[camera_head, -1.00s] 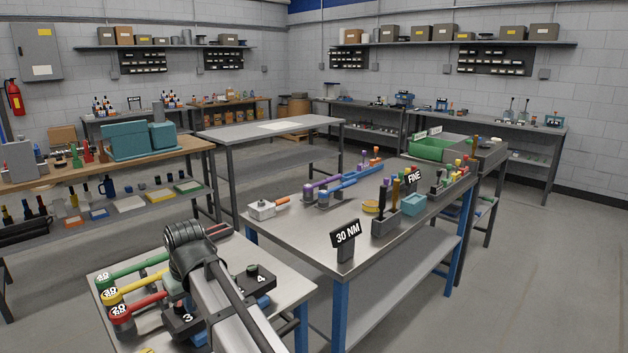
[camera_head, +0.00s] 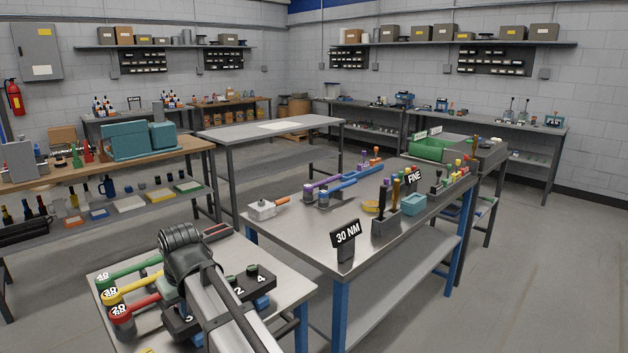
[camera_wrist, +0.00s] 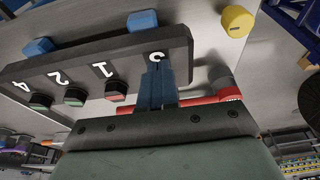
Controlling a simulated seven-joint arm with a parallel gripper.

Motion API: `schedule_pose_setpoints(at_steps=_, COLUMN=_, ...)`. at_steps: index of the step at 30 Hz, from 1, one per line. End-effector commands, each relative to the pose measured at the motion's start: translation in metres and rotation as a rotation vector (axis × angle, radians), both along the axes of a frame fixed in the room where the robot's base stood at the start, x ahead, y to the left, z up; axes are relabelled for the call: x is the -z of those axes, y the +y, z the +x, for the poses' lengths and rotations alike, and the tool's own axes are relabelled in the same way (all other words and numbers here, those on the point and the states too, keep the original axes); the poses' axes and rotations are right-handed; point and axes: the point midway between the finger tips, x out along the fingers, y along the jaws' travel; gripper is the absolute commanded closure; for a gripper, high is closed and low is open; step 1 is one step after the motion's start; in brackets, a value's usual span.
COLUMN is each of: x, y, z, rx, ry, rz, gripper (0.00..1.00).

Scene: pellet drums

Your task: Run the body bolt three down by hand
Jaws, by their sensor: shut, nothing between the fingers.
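The dark body bar (camera_wrist: 70,70) carries white numbers 4, 2, 1 and a partly covered one that reads as 3. Capped bolts (camera_wrist: 76,95) stand beside 4, 2 and 1. Bolt three itself is hidden behind my fingers in the wrist view. My gripper (camera_wrist: 156,66) is shut and empty, its blue-grey fingertips at the bar's edge by the number 3; I cannot tell whether they touch anything. In the head view the bar (camera_head: 180,329) lies on the near table, partly behind my arm, which hides the gripper.
Green (camera_head: 132,272), yellow (camera_head: 135,287) and red (camera_head: 138,306) wrenches lie left of the bar. Blue blocks (camera_wrist: 142,20) sit along the bar. A yellow cylinder (camera_wrist: 237,20) is nearby. The steel bench (camera_head: 300,235) with a 30 NM sign (camera_head: 346,234) stands to the right.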

Motion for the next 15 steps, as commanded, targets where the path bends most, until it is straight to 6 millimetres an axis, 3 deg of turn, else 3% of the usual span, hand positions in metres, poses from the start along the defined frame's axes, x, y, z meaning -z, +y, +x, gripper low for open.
schedule_pose_setpoints(at_steps=8, x=-0.007, y=-0.002, z=-0.002, rx=0.0, ry=0.0, rz=0.0, gripper=1.0)
schedule_pose_setpoints(at_steps=15, x=-0.029, y=-0.001, z=-0.001, rx=0.0, ry=0.0, rz=0.0, gripper=1.0)
